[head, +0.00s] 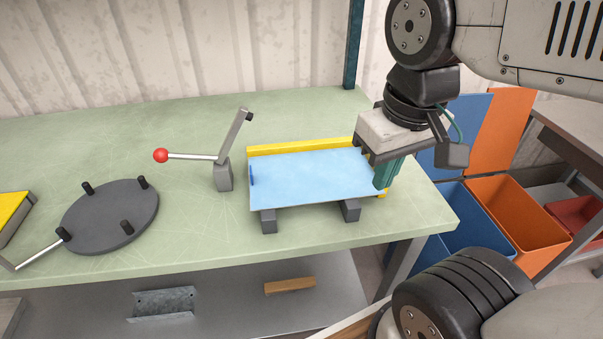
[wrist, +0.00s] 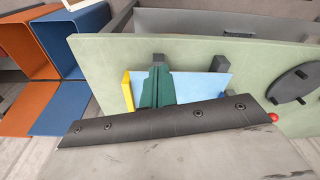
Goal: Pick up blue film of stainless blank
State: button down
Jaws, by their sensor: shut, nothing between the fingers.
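The stainless blank covered with light blue film (head: 310,177) lies on grey supports on the green bench. A small darker blue tab (head: 252,175) shows at the film's left edge. My gripper (head: 382,184) has green fingers and is at the blank's right end, fingers pointing down. In the wrist view the gripper (wrist: 155,88) is shut and empty, in front of the blue film (wrist: 198,87). I cannot tell whether the fingertips touch the film.
A yellow stop bar (head: 300,146) runs behind the blank. A lever with a red knob (head: 160,155) and a dark round plate with pegs (head: 110,215) stand to the left. Blue (head: 462,225) and orange (head: 520,218) bins stand on the right, beyond the bench (head: 200,258).

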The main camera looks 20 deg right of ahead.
dwell(0.4)
jog(key=c, duration=1.9)
grip_release()
jog(key=o, duration=0.3)
jog(key=shift+a+f, duration=0.1)
jog(key=shift+a, duration=0.05)
jog(key=shift+o, duration=0.2)
jog(key=w+a+f+n, duration=0.1)
jog(key=w+a+n, duration=0.5)
jog(key=n, duration=0.5)
jog(key=w+a+f+n+g, duration=0.1)
jog(key=w+a+n, duration=0.2)
jog(key=w+n, duration=0.65)
jog(key=w+a+f+n, duration=0.1)
jog(key=w+a+n, duration=0.4)
jog(key=n, duration=0.8)
jog(key=shift+m, duration=0.25)
jog(key=shift+w+a+f, duration=0.1)
jog(key=shift+w+f, duration=0.05)
jog(key=shift+f, duration=1.1)
jog(key=shift+w+a+f, duration=0.1)
jog(key=shift+f, duration=1.1)
jog(key=shift+w+a+f, duration=0.1)
jog(key=shift+w+f, duration=0.05)
jog(key=shift+f, duration=1.1)
